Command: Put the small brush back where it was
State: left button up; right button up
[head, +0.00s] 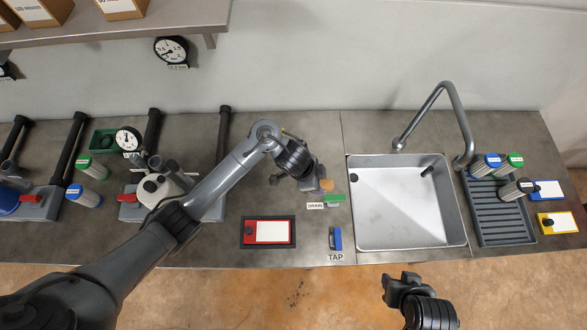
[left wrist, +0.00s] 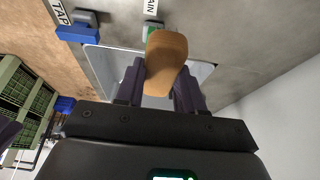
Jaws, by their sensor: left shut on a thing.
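The small brush shows as a rounded tan wooden piece (left wrist: 165,62) between my left gripper's fingers in the left wrist view. In the head view only a bit of it (head: 327,185) shows beside the left gripper (head: 318,182), which is shut on it. The gripper is over the counter, left of the sink and just behind a green block (head: 335,198) beside the DRAIN label (head: 315,206). The brush's bristles are hidden. My right gripper (head: 400,281) is at the front, before the counter edge; its jaw gap is unclear.
A blue block (head: 337,238) stands by the TAP label (head: 336,257). A red-framed panel (head: 268,232) lies left of it. The steel sink (head: 408,240) with a curved faucet (head: 452,100) is right. A grey rack (head: 492,210) holds several jars. Pipes and valves (head: 165,190) stand left.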

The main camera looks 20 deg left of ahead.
pick_arm(q)
jog(key=shift+a+f, duration=0.2)
jog(key=shift+f, duration=0.4)
jog(key=shift+s+a+f+b, duration=0.25)
jog(key=shift+a+f+b, duration=0.35)
jog(key=shift+a+f, duration=0.55)
jog(key=w+a+f, duration=0.1)
jog(key=a, duration=0.1)
jog(key=w+a+f+b, duration=0.1)
jog(key=a+f, duration=0.1)
jog(key=a, duration=0.1)
jog(key=w+a+f+b, duration=0.1)
jog(key=a, duration=0.2)
jog(key=shift+a+f, duration=0.1)
jog(key=shift+f, duration=0.1)
jog(key=shift+s+f+b, duration=0.1)
jog(key=shift+f+b, duration=0.6)
jog(key=shift+f, duration=1.3)
pick_arm(e)
jog(key=f, duration=0.3)
jog(key=s+f, duration=0.1)
jog(key=f, duration=0.1)
jog(key=shift+f, duration=0.15)
pick_arm(q)
jog(key=shift+f, duration=0.15)
jog(key=o, duration=0.9)
jog(key=shift+o, duration=0.2)
pick_arm(e)
jog(key=shift+f, duration=0.1)
